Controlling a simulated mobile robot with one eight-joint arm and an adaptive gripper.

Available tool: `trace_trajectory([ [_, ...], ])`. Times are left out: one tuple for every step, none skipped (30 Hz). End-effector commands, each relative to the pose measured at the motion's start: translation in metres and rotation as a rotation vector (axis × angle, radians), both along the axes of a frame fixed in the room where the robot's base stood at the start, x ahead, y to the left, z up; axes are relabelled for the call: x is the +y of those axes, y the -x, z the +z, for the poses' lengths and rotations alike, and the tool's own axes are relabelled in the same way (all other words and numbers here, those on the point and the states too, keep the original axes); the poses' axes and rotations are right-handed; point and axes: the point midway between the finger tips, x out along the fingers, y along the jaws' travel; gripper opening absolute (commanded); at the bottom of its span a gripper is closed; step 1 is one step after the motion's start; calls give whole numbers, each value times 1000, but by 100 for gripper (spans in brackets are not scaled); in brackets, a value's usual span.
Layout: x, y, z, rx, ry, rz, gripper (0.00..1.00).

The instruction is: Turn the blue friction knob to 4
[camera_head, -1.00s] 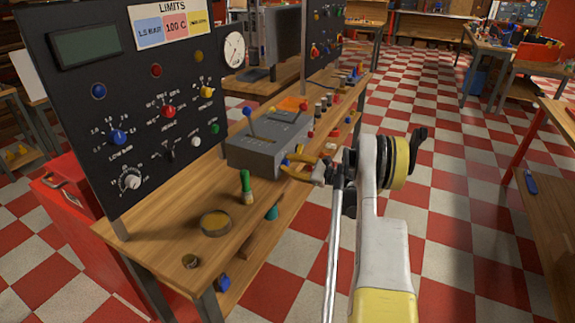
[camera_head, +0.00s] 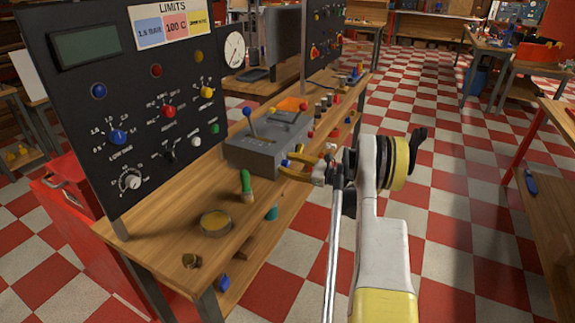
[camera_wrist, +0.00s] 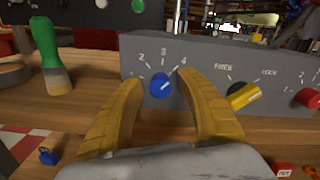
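The blue friction knob (camera_wrist: 160,86) is on the front face of a grey box, with a scale marked 2, 3 and 4 around it. The white line on the knob slants up to the right, toward the 4. My gripper (camera_wrist: 160,76) is open, its yellow fingers on either side of the knob. Gaps show between fingers and knob, and the right fingertip is close to the 4. In the head view my gripper (camera_head: 290,168) is at the front of the grey box (camera_head: 265,148), where the knob is too small to make out surely.
A yellow selector (camera_wrist: 243,96) and a red knob (camera_wrist: 307,98) are right of the blue knob. A green-handled brush (camera_wrist: 50,58) stands on the bench (camera_wrist: 90,68) at the left. A black panel (camera_head: 125,85) rises behind the bench. Two levers stick up from the box.

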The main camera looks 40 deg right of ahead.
Motion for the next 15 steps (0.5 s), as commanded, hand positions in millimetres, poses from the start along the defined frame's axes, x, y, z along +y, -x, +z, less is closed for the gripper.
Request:
trace_trajectory([
  [0, 0, 0, 0, 0, 0, 48],
  [0, 0, 0, 0, 0, 0, 48],
  [0, 0, 0, 1, 0, 0, 48],
  [0, 0, 0, 1, 1, 0, 48],
  [0, 0, 0, 1, 1, 0, 48],
  [0, 0, 0, 1, 1, 0, 48],
  [0, 0, 0, 1, 1, 0, 48],
  [0, 0, 0, 1, 1, 0, 48],
  [-1, 1, 0, 0, 1, -1, 48],
  [-1, 2, 0, 0, 1, -1, 48],
  [-2, 4, 0, 0, 1, -1, 48],
  [-4, 7, 0, 0, 1, -1, 48],
  [-5, 11, 0, 1, 2, -2, 48],
  [-8, 15, 0, 1, 1, -2, 48],
  [-11, 22, 0, 0, 1, -4, 48],
])
